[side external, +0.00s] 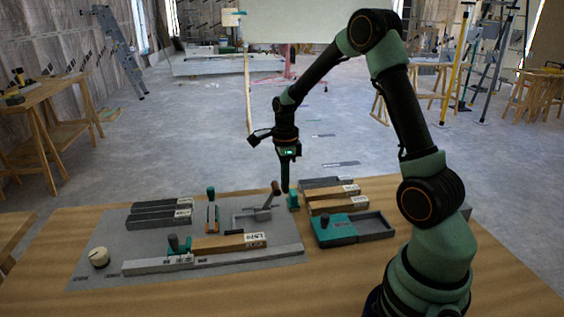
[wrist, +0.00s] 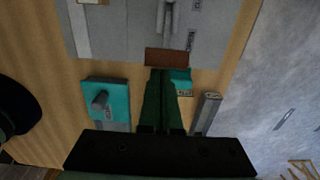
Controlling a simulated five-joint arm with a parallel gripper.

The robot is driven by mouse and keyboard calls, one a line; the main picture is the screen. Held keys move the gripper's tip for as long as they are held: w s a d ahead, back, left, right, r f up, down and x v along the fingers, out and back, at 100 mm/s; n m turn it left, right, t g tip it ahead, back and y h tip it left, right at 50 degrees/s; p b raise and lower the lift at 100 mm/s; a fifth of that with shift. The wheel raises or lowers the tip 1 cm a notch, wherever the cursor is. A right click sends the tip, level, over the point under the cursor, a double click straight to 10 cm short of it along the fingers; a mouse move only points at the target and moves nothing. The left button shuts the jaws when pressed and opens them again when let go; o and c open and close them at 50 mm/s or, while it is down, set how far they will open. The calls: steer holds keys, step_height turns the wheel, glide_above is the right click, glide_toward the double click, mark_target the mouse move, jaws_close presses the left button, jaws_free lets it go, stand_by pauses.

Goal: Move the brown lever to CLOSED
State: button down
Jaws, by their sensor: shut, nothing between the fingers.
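The brown lever (side external: 275,188) stands up from a grey bracket on the grey panel (side external: 120,222), tilted, with a grey arm below its brown handle. In the wrist view its brown handle (wrist: 167,57) lies just past my fingertips, and its grey arm runs away toward the top. My gripper (side external: 285,189) points down with its fingers together, close beside the right of the handle. In the wrist view the gripper (wrist: 160,74) is shut and empty. I cannot tell whether the fingertips touch the handle. Small labels (wrist: 190,40) on the panel near the lever are unreadable.
A small teal block (side external: 293,201) stands close right of the lever. Further right are wood and grey bars (side external: 338,207) and a teal-and-grey tray (side external: 376,225).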

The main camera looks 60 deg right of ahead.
steer(key=shift+a+r, duration=0.1)
steer(key=shift+w+a+r, duration=0.1)
steer(key=shift+w+a, duration=0.05)
steer(key=shift+w, duration=0.05)
